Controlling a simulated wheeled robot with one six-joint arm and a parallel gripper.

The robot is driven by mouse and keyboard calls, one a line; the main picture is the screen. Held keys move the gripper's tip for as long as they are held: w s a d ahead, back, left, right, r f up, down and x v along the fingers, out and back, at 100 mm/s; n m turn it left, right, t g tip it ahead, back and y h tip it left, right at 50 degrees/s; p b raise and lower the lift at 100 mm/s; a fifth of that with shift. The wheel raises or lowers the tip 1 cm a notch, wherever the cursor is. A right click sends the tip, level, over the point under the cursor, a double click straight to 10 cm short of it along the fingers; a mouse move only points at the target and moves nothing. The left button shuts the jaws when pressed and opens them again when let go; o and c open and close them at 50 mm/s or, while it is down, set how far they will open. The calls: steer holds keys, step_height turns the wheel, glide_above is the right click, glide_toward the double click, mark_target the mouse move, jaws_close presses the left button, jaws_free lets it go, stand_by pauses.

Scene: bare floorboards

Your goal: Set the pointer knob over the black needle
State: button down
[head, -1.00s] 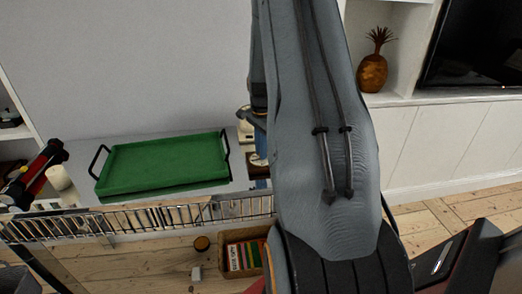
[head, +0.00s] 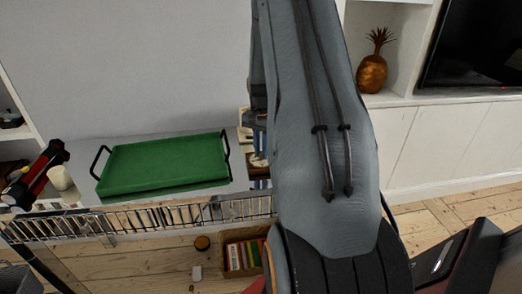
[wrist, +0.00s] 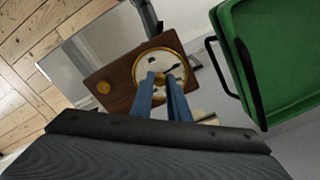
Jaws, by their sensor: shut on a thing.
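A brown wooden instrument with a round white dial in a brass rim (wrist: 136,66) lies below my gripper in the wrist view. A small brass knob (wrist: 103,87) sits on the wood to the left of the dial. My gripper (wrist: 162,77) has its two blue fingers over the dial, shut on the small pointer knob at its middle. The fingers hide most of that knob. Dark marks show on the dial, but I cannot tell which is the black needle or how it lines up. In the head view the dial (head: 258,160) is partly hidden beside my arm.
A green tray (head: 165,165) with black handles lies left of the instrument on the grey table. A basket (head: 243,251) of colourful items is on the floor below.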

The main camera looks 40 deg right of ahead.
steer(key=n, duration=0.4)
steer(key=shift+n+p, duration=0.3)
steer(key=n, duration=0.3)
steer(key=shift+n+p, duration=0.3)
steer(key=shift+n, duration=0.1)
steer(key=n, duration=0.4)
steer(key=shift+w+p, duration=0.1)
steer(key=shift+p, duration=0.25)
steer(key=shift+n, duration=2.1)
steer(key=c, duration=1.7)
jaws_free()
steer(key=shift+r+b, duration=0.8)
steer(key=shift+r, duration=3.15)
